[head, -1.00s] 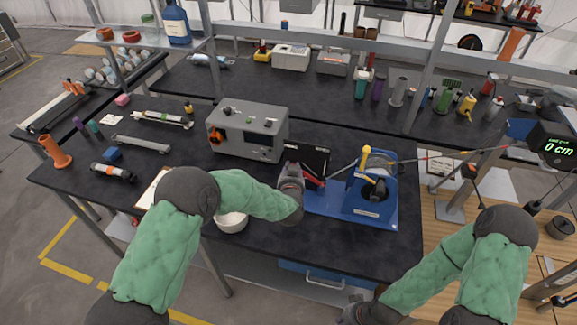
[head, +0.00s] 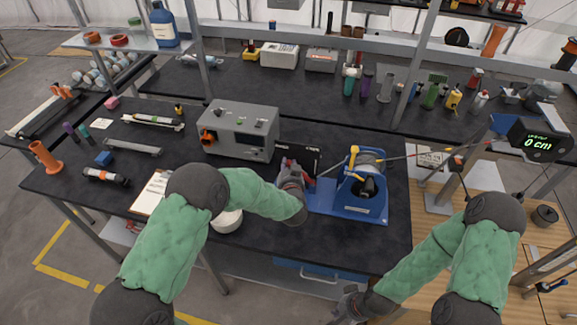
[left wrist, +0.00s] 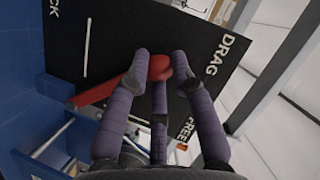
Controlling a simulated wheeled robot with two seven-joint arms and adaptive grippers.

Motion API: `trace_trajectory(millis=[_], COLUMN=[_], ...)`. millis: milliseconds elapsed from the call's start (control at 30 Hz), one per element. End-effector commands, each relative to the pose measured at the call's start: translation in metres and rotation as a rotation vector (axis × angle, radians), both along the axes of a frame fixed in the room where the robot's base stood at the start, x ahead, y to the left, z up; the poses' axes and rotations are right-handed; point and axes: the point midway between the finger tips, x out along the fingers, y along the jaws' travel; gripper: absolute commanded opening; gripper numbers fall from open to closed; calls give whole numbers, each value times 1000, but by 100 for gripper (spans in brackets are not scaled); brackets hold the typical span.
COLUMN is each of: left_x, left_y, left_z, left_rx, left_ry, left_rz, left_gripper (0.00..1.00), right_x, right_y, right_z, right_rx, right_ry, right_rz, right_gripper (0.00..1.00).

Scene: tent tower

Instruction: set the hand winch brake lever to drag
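The hand winch (head: 362,190) is blue with a yellow-knobbed handle and sits at the bench's front right. In the left wrist view its black brake panel (left wrist: 110,30) reads DRAG, FREE and a partly cut-off label ending in CK. The red brake lever (left wrist: 95,93) slants from lower left up to a rounded red knob, roughly toward DRAG. My left gripper (left wrist: 160,62) has its purple fingers around the knob; firm contact is unclear. In the head view my left gripper (head: 291,176) is beside the winch. My right gripper (head: 345,306) hangs low before the bench, its fingers unclear.
A grey box (head: 240,130) with an orange knob stands behind my left gripper. A white bowl (head: 227,220) and a clipboard (head: 150,192) are near my left forearm. A display (head: 541,141) reads 0 cm at right. A cable runs from the winch toward it.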

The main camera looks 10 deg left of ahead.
Motion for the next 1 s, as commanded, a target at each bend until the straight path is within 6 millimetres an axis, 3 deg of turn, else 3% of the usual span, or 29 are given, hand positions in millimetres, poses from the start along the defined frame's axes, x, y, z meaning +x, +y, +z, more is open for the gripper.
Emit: trace_trajectory(millis=[633,767,1000], left_x=[-4,-17,-61], left_y=[-2,-6,-17], left_z=[-1,3,16], left_rx=[-1,-2,0], left_ry=[5,5,4], left_rz=[-2,-3,-7], left_gripper=[37,37,37], right_x=[0,0,0], right_y=[0,0,0], right_z=[0,0,0], right_rx=[0,0,0], right_ry=[0,0,0], right_rz=[0,0,0], right_gripper=[0,0,0])
